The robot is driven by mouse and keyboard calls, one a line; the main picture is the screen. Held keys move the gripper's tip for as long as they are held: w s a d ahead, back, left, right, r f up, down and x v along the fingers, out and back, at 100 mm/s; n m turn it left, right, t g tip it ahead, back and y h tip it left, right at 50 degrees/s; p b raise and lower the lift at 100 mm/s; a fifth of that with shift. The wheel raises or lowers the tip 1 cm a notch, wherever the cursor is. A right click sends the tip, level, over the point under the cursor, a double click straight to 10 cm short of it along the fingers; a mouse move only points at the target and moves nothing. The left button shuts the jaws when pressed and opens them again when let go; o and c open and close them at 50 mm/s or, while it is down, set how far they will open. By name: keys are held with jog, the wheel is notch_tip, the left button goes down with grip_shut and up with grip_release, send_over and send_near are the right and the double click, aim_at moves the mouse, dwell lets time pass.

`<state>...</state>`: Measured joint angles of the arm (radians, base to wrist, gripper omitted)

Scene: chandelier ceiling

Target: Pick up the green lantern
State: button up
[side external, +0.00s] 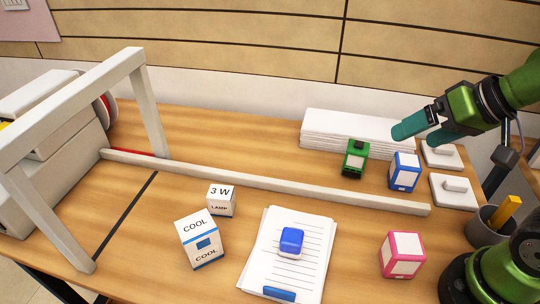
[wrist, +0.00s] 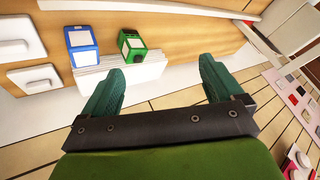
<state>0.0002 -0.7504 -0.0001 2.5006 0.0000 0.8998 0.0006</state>
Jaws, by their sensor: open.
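The green lantern (side external: 355,158) stands on the wooden table, just in front of a stack of white sheets. It also shows in the wrist view (wrist: 131,45), top centre, beyond my fingers. My gripper (side external: 422,132) is at the upper right in the side view, above and to the right of the lantern and apart from it. In the wrist view the two teal fingers (wrist: 160,82) are spread with nothing between them.
A blue lantern-like box (side external: 404,171) stands right of the green lantern. The white stack (side external: 350,130) lies behind. A long pale bar (side external: 270,183) crosses the table in front. A pink box (side external: 402,254), papers (side external: 258,250) and white boxes (side external: 200,238) are nearer the front.

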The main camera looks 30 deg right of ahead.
jog(key=shift+c, duration=0.4)
jog(key=m+g, duration=0.4)
jog(key=m, duration=2)
send_near(353, 155)
jog(key=d+r, duration=0.4)
jog(key=d, duration=0.1)
jog(key=shift+y, duration=0.4)
jog(key=x, duration=1.7)
jog(key=shift+s+a, duration=0.15)
jog(key=shift+a, duration=0.05)
jog(key=shift+c, duration=0.3)
